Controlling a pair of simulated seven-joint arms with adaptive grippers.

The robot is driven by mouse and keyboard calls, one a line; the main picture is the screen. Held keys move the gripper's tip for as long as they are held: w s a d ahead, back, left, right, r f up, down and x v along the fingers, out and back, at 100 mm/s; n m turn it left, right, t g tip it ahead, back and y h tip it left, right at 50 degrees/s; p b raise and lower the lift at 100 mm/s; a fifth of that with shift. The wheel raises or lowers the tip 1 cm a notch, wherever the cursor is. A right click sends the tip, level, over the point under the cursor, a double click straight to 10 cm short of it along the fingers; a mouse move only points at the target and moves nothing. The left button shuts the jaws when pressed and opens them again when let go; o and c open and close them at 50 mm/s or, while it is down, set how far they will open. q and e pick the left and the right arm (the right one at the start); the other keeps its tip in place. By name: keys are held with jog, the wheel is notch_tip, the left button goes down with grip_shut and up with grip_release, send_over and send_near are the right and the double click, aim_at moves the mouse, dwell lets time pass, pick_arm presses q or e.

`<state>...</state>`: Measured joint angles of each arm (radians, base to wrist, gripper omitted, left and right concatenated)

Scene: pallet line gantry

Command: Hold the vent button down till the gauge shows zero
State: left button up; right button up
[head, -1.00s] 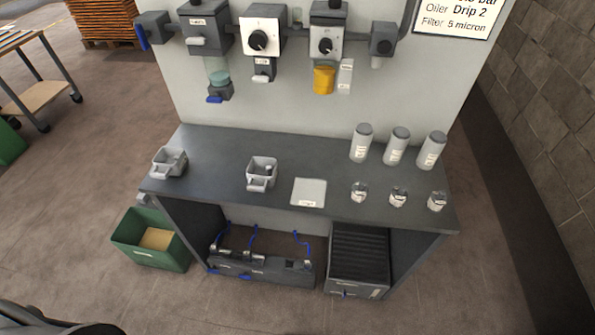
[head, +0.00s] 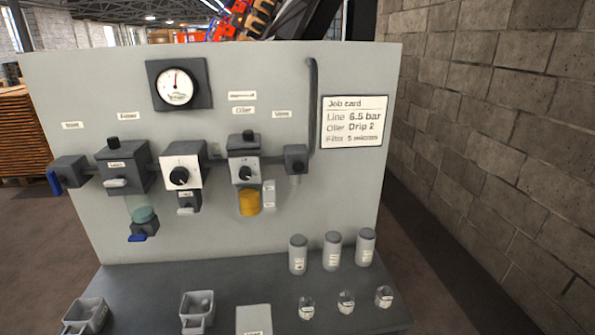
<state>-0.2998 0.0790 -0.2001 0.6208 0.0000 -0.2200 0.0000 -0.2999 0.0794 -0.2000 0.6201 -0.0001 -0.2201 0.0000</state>
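The round gauge (head: 174,87) with a white face sits on a dark square plate high on the grey panel. Its needle points about straight up; the scale numbers are too small to read. I cannot tell for sure which part is the vent button. A black knob (head: 113,144) tops the dark filter block (head: 124,168), and another black knob (head: 248,134) tops the oiler block (head: 244,170). A dark block (head: 296,158) at the right end of the row sits below a small blurred label (head: 282,114). Neither of my grippers is in view.
The grey bench (head: 240,276) holds several grey-capped canisters (head: 332,252), small clear jars (head: 345,303) and two grey trays (head: 197,310). A blue lever (head: 54,182) hangs at the left. A job card (head: 354,123) is on the panel. A block wall (head: 500,150) stands at the right.

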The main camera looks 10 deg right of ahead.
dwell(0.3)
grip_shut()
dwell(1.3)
